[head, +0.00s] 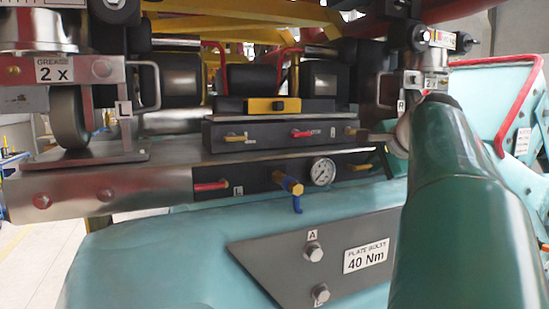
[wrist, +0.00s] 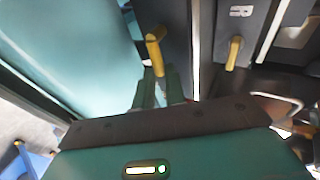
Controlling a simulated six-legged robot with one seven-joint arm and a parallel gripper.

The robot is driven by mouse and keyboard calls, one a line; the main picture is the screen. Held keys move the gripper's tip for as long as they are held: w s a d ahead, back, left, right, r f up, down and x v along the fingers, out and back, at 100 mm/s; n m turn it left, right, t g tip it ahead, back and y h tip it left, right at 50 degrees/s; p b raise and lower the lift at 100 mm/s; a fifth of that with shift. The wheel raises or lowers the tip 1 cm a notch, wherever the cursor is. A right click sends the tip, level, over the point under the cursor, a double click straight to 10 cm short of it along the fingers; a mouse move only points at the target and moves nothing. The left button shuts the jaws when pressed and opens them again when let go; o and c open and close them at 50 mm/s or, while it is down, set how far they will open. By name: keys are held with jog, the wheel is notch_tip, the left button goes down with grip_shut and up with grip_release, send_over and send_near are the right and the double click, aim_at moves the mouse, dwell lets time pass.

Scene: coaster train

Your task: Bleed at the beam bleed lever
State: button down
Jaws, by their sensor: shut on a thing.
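A steel beam (head: 120,185) crosses the head view, with a dark front panel. On that panel are a red lever (head: 210,186) by an L label, a blue and brass valve (head: 290,184), a round gauge (head: 321,171) and a yellow lever (head: 358,167) at the right. In the wrist view my gripper (wrist: 158,92) is shut on the end of a yellow lever (wrist: 155,45), which sticks out from a dark panel. It looks like the beam's right-hand lever. In the head view my green arm hides most of the gripper.
A second yellow lever (wrist: 235,52) sits close by under an R label. A box above the beam carries a red lever (head: 302,133). A plate with bolts (head: 313,253) lies below. A red rail (head: 520,95) stands right of my arm.

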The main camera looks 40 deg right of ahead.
jog(key=c, duration=1.5)
grip_release()
jog(key=shift+o, duration=0.2)
jog(key=v, duration=1.3)
jog(key=shift+s+r, duration=0.2)
jog(key=shift+s, duration=0.05)
